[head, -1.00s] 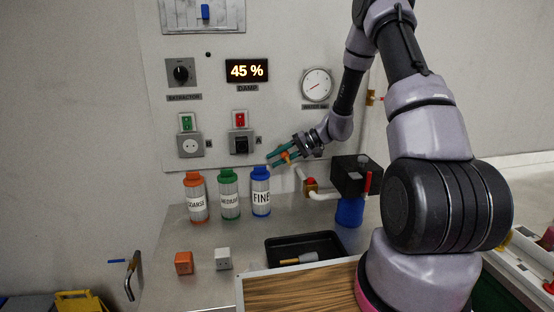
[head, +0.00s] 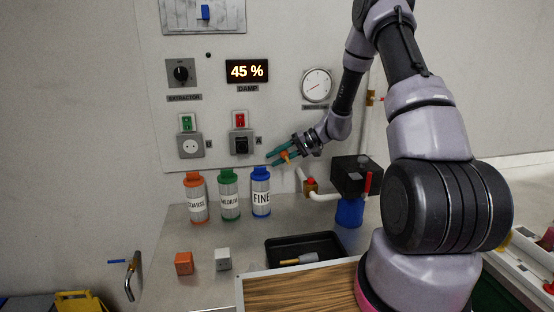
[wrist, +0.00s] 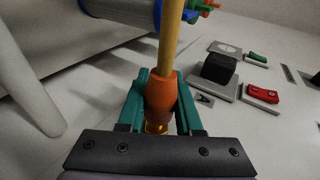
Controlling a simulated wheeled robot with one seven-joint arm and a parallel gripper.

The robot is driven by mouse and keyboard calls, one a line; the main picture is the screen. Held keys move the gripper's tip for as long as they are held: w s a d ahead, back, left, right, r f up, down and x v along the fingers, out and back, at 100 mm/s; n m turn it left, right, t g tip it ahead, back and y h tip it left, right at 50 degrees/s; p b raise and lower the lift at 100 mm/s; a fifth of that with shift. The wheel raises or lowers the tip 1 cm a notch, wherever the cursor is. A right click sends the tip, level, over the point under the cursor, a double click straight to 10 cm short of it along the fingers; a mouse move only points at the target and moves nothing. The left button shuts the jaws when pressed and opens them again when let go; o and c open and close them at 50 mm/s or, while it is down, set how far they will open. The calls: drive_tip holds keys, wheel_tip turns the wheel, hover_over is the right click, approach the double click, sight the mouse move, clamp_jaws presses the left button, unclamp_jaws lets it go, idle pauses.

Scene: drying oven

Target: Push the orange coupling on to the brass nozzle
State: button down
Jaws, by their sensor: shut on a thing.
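My gripper (head: 277,158) is raised in front of the back wall, above and to the right of the blue-capped bottle. Its teal fingers are shut on the orange coupling (head: 287,156). In the wrist view the coupling (wrist: 161,92) sits between the fingers, with a tan hose or rod (wrist: 171,40) running away from its far end. A small brass-coloured piece (wrist: 157,127) shows at the coupling's near end, by the palm. I cannot tell whether it is the nozzle or part of the coupling. A brass fitting with a red top (head: 311,185) sits on the white pipe.
Bottles with orange (head: 196,199), green (head: 229,197) and blue (head: 261,194) caps stand below my gripper. A black box (head: 352,175) stands to the right. A black tray (head: 275,246) and two small blocks lie in front. Wall sockets and switches are behind.

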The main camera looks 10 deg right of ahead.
drive_tip(key=shift+w, duration=0.65)
drive_tip(key=c, duration=0.5)
unclamp_jaws()
drive_tip(key=v, duration=0.7)
drive_tip(key=shift+d+r, duration=0.15)
drive_tip(key=shift+d, duration=0.1)
